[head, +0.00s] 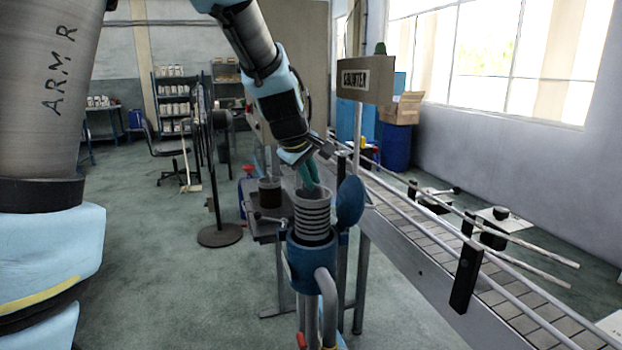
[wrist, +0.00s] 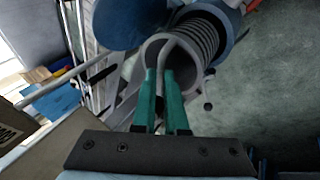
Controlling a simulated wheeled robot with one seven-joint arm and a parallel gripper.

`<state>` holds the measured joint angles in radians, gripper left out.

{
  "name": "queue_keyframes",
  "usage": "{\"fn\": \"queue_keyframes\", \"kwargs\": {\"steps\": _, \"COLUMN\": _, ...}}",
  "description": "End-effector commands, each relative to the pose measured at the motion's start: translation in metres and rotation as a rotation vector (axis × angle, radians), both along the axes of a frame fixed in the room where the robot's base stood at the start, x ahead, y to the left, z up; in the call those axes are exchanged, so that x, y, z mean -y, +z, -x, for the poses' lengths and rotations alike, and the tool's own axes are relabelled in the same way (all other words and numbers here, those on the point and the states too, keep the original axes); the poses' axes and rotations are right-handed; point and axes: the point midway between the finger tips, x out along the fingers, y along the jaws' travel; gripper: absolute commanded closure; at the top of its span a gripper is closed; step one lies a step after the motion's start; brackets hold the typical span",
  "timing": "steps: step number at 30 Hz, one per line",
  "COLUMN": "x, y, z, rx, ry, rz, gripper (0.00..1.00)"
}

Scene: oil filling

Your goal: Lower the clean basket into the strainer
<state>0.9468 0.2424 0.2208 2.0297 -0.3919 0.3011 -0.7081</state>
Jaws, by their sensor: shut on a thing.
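The clean basket (head: 312,222) is a grey ribbed cylinder. It stands upright over the blue strainer body (head: 312,263), with its lower end at or inside the mouth and several ribs showing above. My gripper (head: 309,178) reaches down to the basket's open top, its green fingers shut on the basket's handle. In the wrist view, the fingers (wrist: 161,84) close around the pale handle (wrist: 173,52) at the mouth of the basket (wrist: 202,40). The strainer's blue rim (wrist: 232,32) surrounds the basket's far end. How deep the basket sits is hidden.
The round blue strainer lid (head: 350,203) stands open at the right of the basket. A dark cylinder (head: 270,191) stands on a tray to the left. A conveyor (head: 425,245) with rails runs along the right. The floor at the left is mostly clear.

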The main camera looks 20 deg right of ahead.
Motion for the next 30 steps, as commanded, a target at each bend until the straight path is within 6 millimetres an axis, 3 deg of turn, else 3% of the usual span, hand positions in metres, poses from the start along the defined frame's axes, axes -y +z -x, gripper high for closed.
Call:
{"fn": "queue_keyframes", "kwargs": {"steps": 9, "x": -0.003, "y": -0.037, "z": -0.001, "rx": -0.003, "ry": 0.004, "rz": 0.004, "gripper": 1.00}}
{"fn": "queue_keyframes", "kwargs": {"steps": 30, "x": -0.001, "y": -0.064, "z": 0.000, "rx": -0.001, "ry": 0.001, "rz": 0.008, "gripper": 1.00}}
